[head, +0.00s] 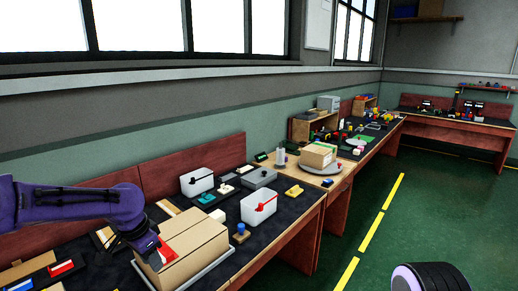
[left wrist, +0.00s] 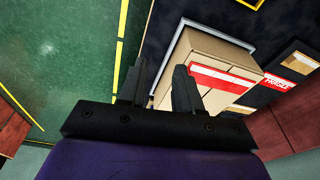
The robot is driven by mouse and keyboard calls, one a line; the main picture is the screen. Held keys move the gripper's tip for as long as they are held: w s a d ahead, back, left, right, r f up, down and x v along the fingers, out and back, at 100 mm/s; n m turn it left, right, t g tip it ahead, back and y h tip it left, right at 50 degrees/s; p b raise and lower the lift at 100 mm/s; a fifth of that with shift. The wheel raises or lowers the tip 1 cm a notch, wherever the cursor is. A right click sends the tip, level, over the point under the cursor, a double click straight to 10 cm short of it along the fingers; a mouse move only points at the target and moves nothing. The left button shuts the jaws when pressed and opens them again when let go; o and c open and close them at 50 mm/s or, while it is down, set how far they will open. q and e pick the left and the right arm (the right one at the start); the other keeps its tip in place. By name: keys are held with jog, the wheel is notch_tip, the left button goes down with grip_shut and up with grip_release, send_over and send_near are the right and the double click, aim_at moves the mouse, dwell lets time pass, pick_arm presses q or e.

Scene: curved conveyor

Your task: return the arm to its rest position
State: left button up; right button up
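My left arm comes in from the left in the head view, and its gripper (head: 152,256) hangs at the near left side of a cardboard box (head: 192,250). In the left wrist view the two black fingers (left wrist: 160,82) stand apart with nothing between them. The box (left wrist: 205,60), with a red and white label on its top, lies beyond and to the right of the fingers. I cannot tell whether a finger touches it. My right gripper does not show in the head view.
The box sits on a light tray (head: 218,262) on the dark workbench. White bins (head: 258,207) and small parts lie behind it. A second box (head: 318,155) stands on a round stand farther back.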

pick_arm(q)
jog(key=w+d+f+n+t+h, duration=0.2)
jog(key=w+d+f+n+t, duration=0.1)
jog(key=d+f+n+t, duration=0.1)
jog(key=s+f+n+t+y, duration=0.1)
jog(key=s+f+n, duration=0.2)
jog(key=f, duration=0.3)
jog(key=s+f+n+t+y, duration=0.1)
jog(key=s+f+n, duration=0.15)
jog(key=f, duration=0.35)
jog(key=s+a+f+n+g+y, duration=0.1)
jog(key=s+f, duration=0.4)
jog(key=s, duration=0.5)
jog(key=s+a+f+n+g+y+b, duration=0.1)
jog(key=s+a+f+g, duration=0.1)
jog(key=s+f, duration=0.4)
jog(key=s+a+f+n+g+y+b, duration=0.1)
jog(key=s+f, duration=0.4)
jog(key=s, duration=1.1)
jog(key=shift+s+a+f+n+g+y, duration=0.2)
jog(key=shift+a+f+n+g+y, duration=0.3)
jog(key=shift+a, duration=0.6)
